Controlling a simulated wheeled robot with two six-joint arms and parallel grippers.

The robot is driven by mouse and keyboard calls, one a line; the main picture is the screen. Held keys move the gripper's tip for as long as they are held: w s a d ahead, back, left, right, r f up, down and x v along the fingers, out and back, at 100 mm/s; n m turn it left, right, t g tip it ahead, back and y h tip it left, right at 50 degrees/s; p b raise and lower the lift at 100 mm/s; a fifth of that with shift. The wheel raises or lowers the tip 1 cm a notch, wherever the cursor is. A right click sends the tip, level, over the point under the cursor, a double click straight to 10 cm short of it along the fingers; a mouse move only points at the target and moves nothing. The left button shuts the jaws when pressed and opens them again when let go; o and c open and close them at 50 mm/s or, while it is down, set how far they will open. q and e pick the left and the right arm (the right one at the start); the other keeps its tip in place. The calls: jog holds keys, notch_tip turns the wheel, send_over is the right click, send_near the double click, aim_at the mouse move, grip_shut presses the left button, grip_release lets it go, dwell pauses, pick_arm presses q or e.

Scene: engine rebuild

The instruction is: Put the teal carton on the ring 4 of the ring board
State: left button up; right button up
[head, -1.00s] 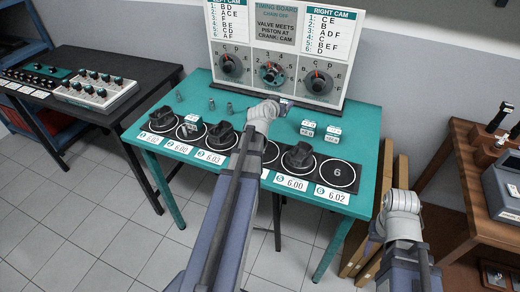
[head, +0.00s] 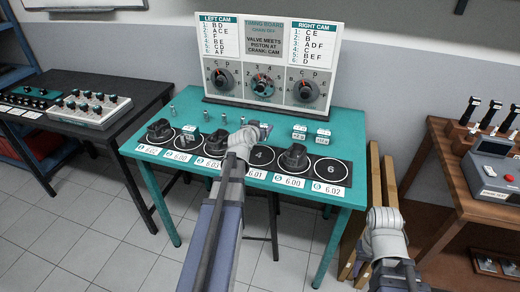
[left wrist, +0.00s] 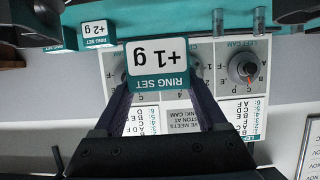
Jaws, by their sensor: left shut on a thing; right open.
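The teal carton (left wrist: 158,66), with a white "+1 g" face and a teal "RING SET" band, is between the two fingers of my left gripper (left wrist: 162,95), which is shut on it. In the head view the left gripper (head: 252,131) is above the table, just behind ring 4 (head: 262,156) of the ring board (head: 333,184). My wrist hides much of the carton there. Ring 4 shows no object on it, though the arm covers its left edge. My right gripper (head: 384,222) is low at the right, away from the table; it is open, its fingers hardly visible.
Dark knob-like parts stand on ring 1 (head: 159,131), ring 3 (head: 216,143) and ring 5 (head: 295,156); a small block (head: 188,138) is at ring 2. Ring 6 (head: 331,170) is bare. Two other cartons (head: 299,132) (head: 323,135) stand behind. The timing board (head: 268,30) rises at the back.

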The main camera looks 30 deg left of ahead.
pick_arm(q)
notch_tip(320, 180, down, 3)
jog(key=shift+f+b, duration=0.15)
jog(key=shift+b, duration=0.8)
pick_arm(e)
notch_tip(320, 180, down, 3)
jog(key=shift+f, duration=0.1)
pick_arm(q)
jog(key=shift+f, duration=0.1)
pick_arm(e)
jog(key=shift+f, duration=0.1)
pick_arm(q)
notch_tip(320, 180, down, 4)
jog(key=b, duration=0.3)
jog(key=shift+r+b, duration=0.25)
jog(key=shift+b, duration=0.1)
pick_arm(e)
notch_tip(320, 180, down, 4)
jog(key=shift+r, duration=0.25)
pick_arm(q)
jog(key=shift+f, duration=0.15)
jog(key=o, duration=1.3)
pick_arm(e)
jog(key=shift+f, duration=0.15)
